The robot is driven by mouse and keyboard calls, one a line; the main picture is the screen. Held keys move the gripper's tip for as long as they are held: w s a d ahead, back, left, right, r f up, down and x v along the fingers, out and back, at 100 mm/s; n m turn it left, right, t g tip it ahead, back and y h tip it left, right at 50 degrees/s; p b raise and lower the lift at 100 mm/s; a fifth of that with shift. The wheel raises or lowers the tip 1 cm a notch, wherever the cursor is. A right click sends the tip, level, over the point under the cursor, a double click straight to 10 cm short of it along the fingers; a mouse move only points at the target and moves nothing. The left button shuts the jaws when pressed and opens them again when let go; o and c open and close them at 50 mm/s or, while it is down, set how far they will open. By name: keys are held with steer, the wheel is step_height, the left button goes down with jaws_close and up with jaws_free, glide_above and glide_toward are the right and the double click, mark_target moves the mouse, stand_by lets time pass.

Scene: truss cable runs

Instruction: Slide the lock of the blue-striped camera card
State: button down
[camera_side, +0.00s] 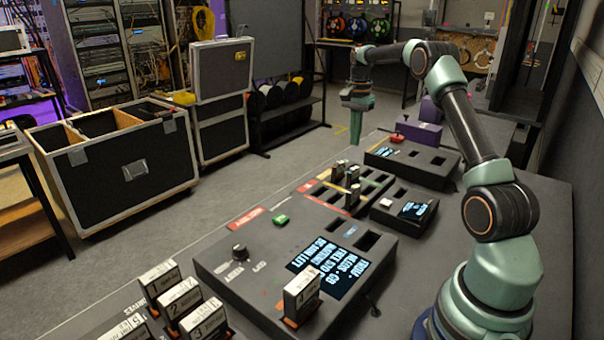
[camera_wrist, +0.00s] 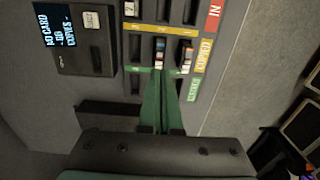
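A slotted card tray (camera_side: 378,185) stands mid-bench in the side view, with several small cards upright in it. In the wrist view the tray has red, yellow and green label strips (camera_wrist: 201,55). A small card (camera_wrist: 160,48) with what looks like a blue mark stands in a slot in the middle column. A second card (camera_wrist: 187,54) with an orange mark stands to its right. The locks are too small to make out. My gripper (camera_wrist: 165,72) has its green fingers together, tips just below the middle card in the picture. In the side view my gripper (camera_side: 355,138) hangs above the bench, beyond the tray.
A small box with a lit display (camera_side: 412,208) sits right of the tray. A larger console (camera_side: 260,260) with a knob and display is in front, holding a labelled white block (camera_side: 301,295). More labelled blocks (camera_side: 178,300) stand front left. A purple box (camera_side: 418,133) is behind.

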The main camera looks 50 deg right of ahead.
glide_above(355, 168)
steer(key=a, duration=0.1)
steer(key=shift+a+f, duration=0.2)
steer(key=shift+f, duration=2.9)
steer(key=shift+f, duration=0.65)
steer(key=shift+r, duration=0.15)
stand_by(0.4)
steer(key=shift+d, duration=0.4)
stand_by(0.3)
stand_by(0.5)
stand_by(0.5)
steer(key=shift+d, duration=0.2)
stand_by(0.5)
steer(key=shift+f, duration=0.4)
stand_by(0.7)
